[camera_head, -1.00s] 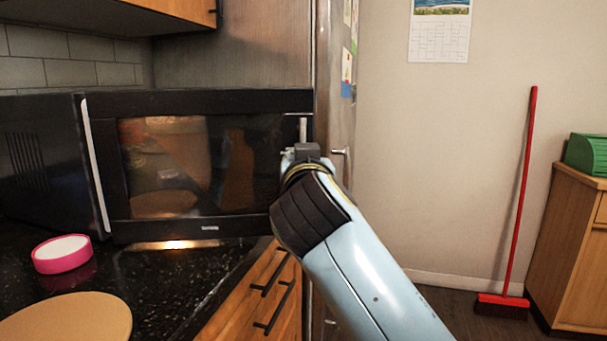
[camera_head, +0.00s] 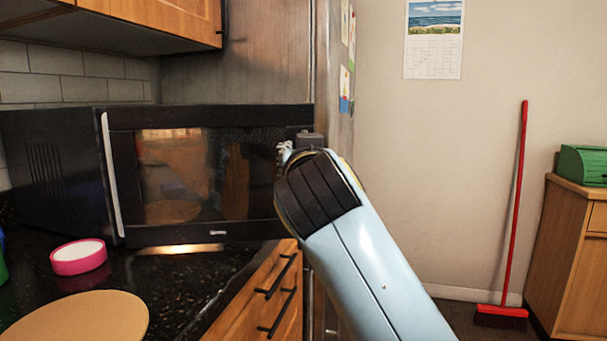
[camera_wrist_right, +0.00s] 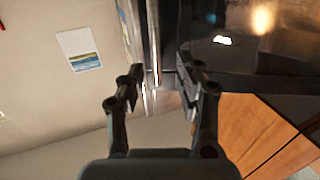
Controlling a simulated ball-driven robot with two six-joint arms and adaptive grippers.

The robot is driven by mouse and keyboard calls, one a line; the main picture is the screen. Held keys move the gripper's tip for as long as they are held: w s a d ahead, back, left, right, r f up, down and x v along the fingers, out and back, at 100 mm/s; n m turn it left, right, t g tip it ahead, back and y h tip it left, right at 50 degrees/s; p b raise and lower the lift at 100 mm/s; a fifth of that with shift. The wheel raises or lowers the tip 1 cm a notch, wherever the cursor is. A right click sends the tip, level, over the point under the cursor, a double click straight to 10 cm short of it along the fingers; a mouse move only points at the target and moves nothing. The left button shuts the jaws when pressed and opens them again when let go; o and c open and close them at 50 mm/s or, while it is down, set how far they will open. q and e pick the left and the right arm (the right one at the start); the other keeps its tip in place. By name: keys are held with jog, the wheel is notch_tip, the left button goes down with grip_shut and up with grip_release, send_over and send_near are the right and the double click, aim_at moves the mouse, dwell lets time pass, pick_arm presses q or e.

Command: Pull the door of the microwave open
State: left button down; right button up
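The black microwave (camera_head: 60,170) stands on the dark counter at the left of the head view, its glass-fronted door (camera_head: 205,180) facing me. The door looks shut; a pale strip runs down its left edge. My right gripper (camera_head: 284,154) is at the door's right edge, mostly hidden behind my wrist. In the right wrist view, my right gripper (camera_wrist_right: 163,88) has its fingers apart. My left gripper is not in view.
A pink-rimmed round container (camera_head: 79,257) and a round tan board (camera_head: 80,318) are on the counter. Wooden drawers (camera_head: 262,300) with black handles are below. A wooden cabinet (camera_head: 165,15) hangs above. A red broom (camera_head: 517,200) leans at the right wall.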

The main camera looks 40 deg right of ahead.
notch_tip(320, 180, up, 7)
jog(key=shift+a, duration=0.15)
